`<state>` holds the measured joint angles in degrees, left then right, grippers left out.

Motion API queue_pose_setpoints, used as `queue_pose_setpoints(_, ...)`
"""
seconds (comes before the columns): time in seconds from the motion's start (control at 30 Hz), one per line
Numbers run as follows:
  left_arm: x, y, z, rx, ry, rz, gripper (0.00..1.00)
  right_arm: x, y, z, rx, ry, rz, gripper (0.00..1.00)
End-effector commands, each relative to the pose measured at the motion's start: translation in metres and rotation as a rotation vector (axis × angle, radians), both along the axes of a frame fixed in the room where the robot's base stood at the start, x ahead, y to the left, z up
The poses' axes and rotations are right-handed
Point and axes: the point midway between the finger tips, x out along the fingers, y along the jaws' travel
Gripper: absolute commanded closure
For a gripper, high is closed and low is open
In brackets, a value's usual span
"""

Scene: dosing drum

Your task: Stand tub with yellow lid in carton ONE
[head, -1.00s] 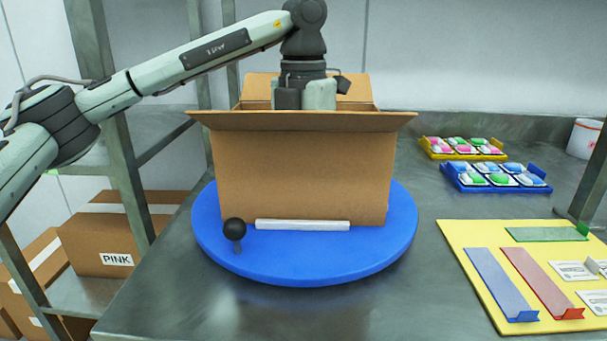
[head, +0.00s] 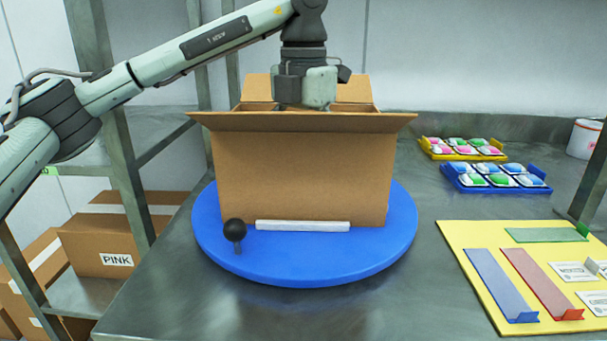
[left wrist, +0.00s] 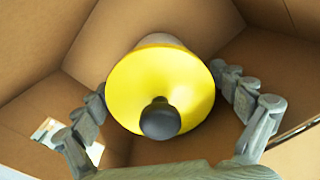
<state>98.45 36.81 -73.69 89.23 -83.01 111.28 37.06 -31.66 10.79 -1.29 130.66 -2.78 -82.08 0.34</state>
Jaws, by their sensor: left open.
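The tub with a yellow lid (left wrist: 160,82) stands inside an open carton (head: 300,175); the lid has a black knob (left wrist: 160,119). The tub is hidden by the carton's front in the head view. My left gripper (head: 305,88) points down into the carton's open top. In the left wrist view its fingers (left wrist: 160,88) are spread open on either side of the lid, with gaps visible beside it. No ONE label shows on the carton. My right gripper is not in view.
The carton sits on a blue turntable (head: 310,268) with a black knob handle (head: 235,231) at front left. A yellow board (head: 470,262) with coloured strips lies at right. Yellow (head: 430,151) and blue (head: 455,181) trays stand behind it. Shelving with cartons is at left.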

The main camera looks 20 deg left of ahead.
Motion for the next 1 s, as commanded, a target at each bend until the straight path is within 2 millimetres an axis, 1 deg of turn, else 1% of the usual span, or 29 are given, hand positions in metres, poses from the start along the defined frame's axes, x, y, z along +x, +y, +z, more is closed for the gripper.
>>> queue_pose_setpoints(0.03, 0.001, -0.001, 0.012, -0.001, -0.004, 0.001, 0.04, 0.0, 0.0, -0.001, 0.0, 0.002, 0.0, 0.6)
queue_pose_setpoints(0.17, 0.0, -0.001, 0.042, -0.001, -0.003, 0.0, 0.04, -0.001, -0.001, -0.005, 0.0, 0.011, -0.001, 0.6)
queue_pose_setpoints(0.23, 0.001, 0.0, 0.06, 0.001, -0.004, 0.001, 0.04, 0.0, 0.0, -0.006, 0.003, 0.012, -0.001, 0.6)
queue_pose_setpoints(0.3, 0.001, 0.0, 0.073, 0.001, -0.004, 0.001, 0.04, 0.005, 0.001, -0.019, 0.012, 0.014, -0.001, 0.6)
queue_pose_setpoints(0.43, 0.001, 0.0, 0.092, 0.002, -0.002, 0.001, 0.04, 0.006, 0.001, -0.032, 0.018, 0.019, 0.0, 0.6)
queue_pose_setpoints(0.6, 0.0, 0.0, 0.102, 0.0, 0.0, -0.001, 0.04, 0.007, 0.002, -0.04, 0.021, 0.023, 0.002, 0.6)
queue_pose_setpoints(1.0, 0.0, 0.0, 0.103, 0.0, 0.001, -0.001, 0.04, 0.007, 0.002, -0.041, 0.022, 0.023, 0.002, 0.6)
